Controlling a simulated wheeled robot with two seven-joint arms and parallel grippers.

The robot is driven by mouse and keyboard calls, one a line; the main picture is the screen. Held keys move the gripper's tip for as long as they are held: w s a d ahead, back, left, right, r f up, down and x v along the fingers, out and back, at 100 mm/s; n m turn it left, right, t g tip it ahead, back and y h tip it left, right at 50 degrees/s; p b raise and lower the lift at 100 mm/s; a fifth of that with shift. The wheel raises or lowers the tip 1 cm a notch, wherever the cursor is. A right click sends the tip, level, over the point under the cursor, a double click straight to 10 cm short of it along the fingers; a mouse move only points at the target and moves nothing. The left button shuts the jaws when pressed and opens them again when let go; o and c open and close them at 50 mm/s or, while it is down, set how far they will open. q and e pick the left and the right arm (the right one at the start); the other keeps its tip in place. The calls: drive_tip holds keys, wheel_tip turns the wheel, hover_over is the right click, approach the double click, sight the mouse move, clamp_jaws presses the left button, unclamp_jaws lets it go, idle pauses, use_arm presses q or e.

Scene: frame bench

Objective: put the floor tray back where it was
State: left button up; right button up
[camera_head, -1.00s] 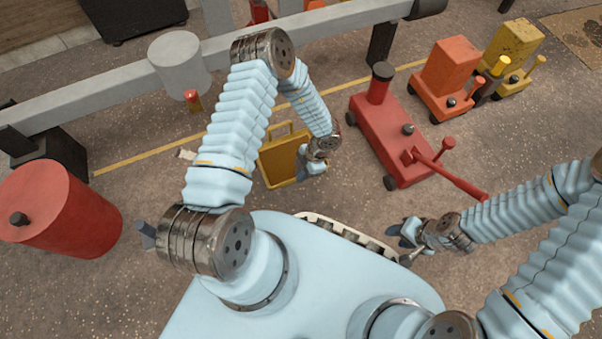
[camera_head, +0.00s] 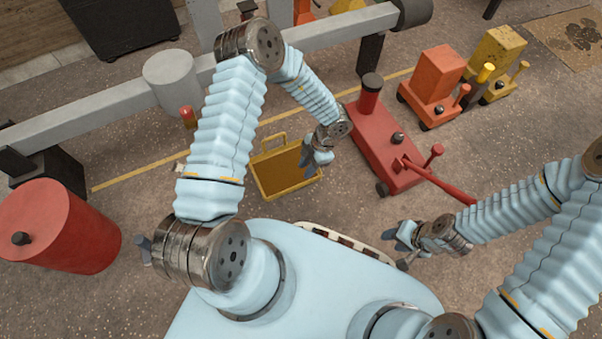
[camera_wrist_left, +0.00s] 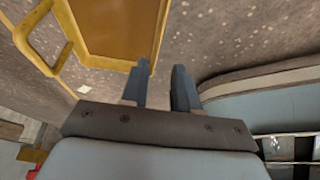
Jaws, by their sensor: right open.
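The floor tray (camera_head: 294,190) is a shallow yellow tray with a brown inside and a loop handle. It is on the floor, left of the red jack, partly hidden by my left gripper. In the left wrist view the tray (camera_wrist_left: 161,30) fills the top left, with its handle at the left. My left gripper (camera_head: 308,162) is at the tray's right side, its fingers apart with nothing between them (camera_wrist_left: 161,78). One fingertip overlaps the tray's near rim; I cannot tell if they touch. My right gripper (camera_head: 400,240) is open and empty, low on the right.
The red jack (camera_head: 385,150) with its long handle stands close right of the tray. Orange (camera_head: 435,80) and yellow (camera_head: 498,60) machines stand beyond it. A red drum (camera_head: 60,225) is at the left. A grey beam (camera_head: 110,108) crosses behind.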

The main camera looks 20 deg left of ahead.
use_arm(q)
drive_tip(key=s+d+r+m+t+h, duration=0.1)
drive_tip(key=s+m, duration=0.5)
drive_tip(key=m, duration=0.7)
drive_tip(key=s+d+r+m+t+h, duration=0.2)
drive_tip(key=s+d+m+h, duration=0.3)
drive_tip(key=m, duration=0.8)
drive_tip(key=shift+s+d+t+h, duration=0.3)
drive_tip(key=shift+s+t+h, duration=0.2)
drive_tip(key=shift+s+t, duration=0.15)
wheel_tip(320, 180, up, 11)
drive_tip(key=p, duration=1.1)
drive_tip(key=shift+s+d, duration=0.15)
drive_tip(key=shift+d, duration=0.1)
